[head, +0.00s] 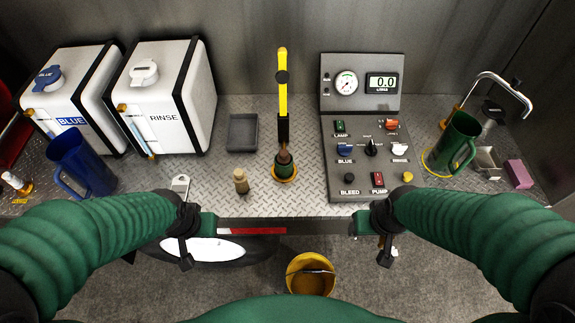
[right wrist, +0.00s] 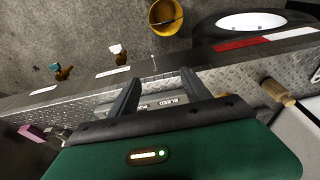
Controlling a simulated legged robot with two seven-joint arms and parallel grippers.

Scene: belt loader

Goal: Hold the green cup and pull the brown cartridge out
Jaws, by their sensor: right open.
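A small dark green cup (head: 286,171) stands in a yellow ring on the deck in the middle of the head view. A brown cartridge (head: 284,156) shows in its top, below a black and yellow upright handle (head: 282,95). A larger green mug (head: 454,143) with a handle stands at the right in another yellow ring. My left gripper (head: 190,238) is near the deck's front edge, left of the small cup; its jaws are unclear. My right gripper (head: 380,235) is near the front edge to the right. In the right wrist view its fingers (right wrist: 160,85) are apart and empty.
A control panel (head: 344,185) stands between the small cup and the mug. A wooden-looking peg (head: 241,181) and grey tray (head: 242,133) are left of the small cup. A blue mug (head: 76,160) and two white tanks (head: 163,100) stand left. A yellow bucket (head: 309,275) is below.

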